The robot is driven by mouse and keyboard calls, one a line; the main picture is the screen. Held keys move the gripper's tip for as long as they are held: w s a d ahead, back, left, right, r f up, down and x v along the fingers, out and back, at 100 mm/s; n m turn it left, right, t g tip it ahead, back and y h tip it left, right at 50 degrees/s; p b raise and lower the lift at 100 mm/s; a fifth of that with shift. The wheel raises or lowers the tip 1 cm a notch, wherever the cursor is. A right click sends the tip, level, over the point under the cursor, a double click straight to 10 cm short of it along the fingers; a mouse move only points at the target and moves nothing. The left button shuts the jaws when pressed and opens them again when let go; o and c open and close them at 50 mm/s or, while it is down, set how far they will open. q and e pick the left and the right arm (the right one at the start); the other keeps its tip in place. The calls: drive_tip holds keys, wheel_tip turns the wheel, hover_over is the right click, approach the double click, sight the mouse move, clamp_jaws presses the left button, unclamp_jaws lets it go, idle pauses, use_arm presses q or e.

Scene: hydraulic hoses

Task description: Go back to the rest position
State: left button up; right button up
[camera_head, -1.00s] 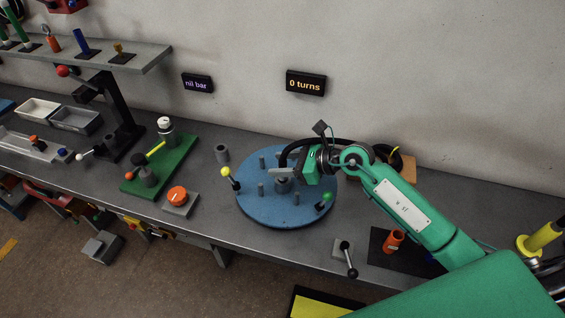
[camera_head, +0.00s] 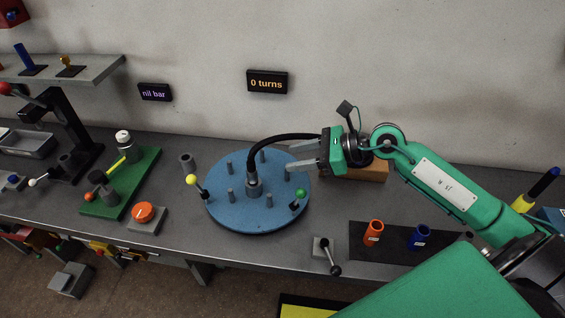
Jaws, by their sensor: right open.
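My right gripper (camera_head: 306,154) is open and empty. It hangs at the right edge of the blue round turntable (camera_head: 230,212), its two grey fingers pointing left. A black hose (camera_head: 262,142) rises from a grey fitting (camera_head: 253,186) in the middle of the turntable and arches right, passing behind the gripper. The fingers are apart from the fitting. My left gripper is not in view.
A wooden block (camera_head: 365,171) stands behind the right gripper. An orange cup (camera_head: 374,232) and a blue cup (camera_head: 419,237) stand on a dark mat. A small lever (camera_head: 324,246) is near the bench's front edge. A green board (camera_head: 133,190) lies left of the turntable.

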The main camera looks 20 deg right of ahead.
drive_tip(key=shift+s+d+r, duration=0.25)
drive_tip(key=shift+s+d, duration=0.05)
drive_tip(key=shift+d, duration=0.1)
idle(0.3)
